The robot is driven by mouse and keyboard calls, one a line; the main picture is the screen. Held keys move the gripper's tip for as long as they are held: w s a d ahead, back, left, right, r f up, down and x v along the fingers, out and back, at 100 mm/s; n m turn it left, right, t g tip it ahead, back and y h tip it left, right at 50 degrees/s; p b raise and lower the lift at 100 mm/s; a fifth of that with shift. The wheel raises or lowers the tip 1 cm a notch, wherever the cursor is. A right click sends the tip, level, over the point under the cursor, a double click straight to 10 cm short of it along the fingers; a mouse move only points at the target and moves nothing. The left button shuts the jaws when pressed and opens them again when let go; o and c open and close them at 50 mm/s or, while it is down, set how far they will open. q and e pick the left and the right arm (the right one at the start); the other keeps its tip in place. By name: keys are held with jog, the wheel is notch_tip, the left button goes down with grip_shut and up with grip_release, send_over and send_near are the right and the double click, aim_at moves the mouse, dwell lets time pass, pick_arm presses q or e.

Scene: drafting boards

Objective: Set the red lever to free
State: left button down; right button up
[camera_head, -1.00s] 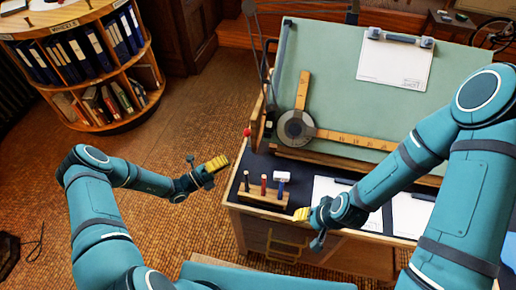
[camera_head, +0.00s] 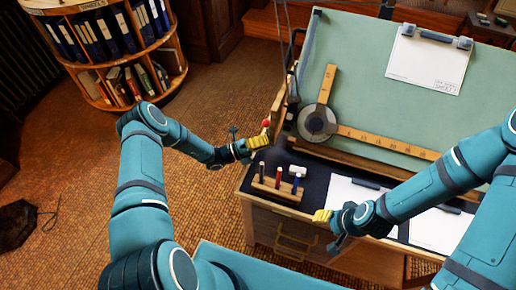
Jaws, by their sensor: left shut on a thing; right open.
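The red lever shows as a small red knob (camera_head: 266,123) at the left side of the drafting board (camera_head: 368,95). My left gripper (camera_head: 262,141), with yellow fingers, is at the lever and is shut on it, just below the knob. The fingers hide most of the lever's stem, and no marking for its positions can be read. My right gripper (camera_head: 322,215) is open and empty over the front edge of the desk, near the pen stand.
A wooden stand (camera_head: 277,191) with several coloured pens or markers is on the dark desk top. White sheets (camera_head: 348,195) lie to its right. A drafting arm with wooden rulers (camera_head: 385,141) lies on the board. A round bookcase (camera_head: 107,60) stands at the back left.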

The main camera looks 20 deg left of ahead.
pick_arm(q)
jog(key=shift+w+a+r, duration=0.2)
jog(key=shift+w+r, duration=0.05)
jog(key=shift+w, duration=0.2)
jog(key=shift+w+a+r, duration=0.15)
jog(key=shift+w+r, duration=0.05)
jog(key=shift+w, duration=0.2)
jog(key=shift+w, duration=0.1)
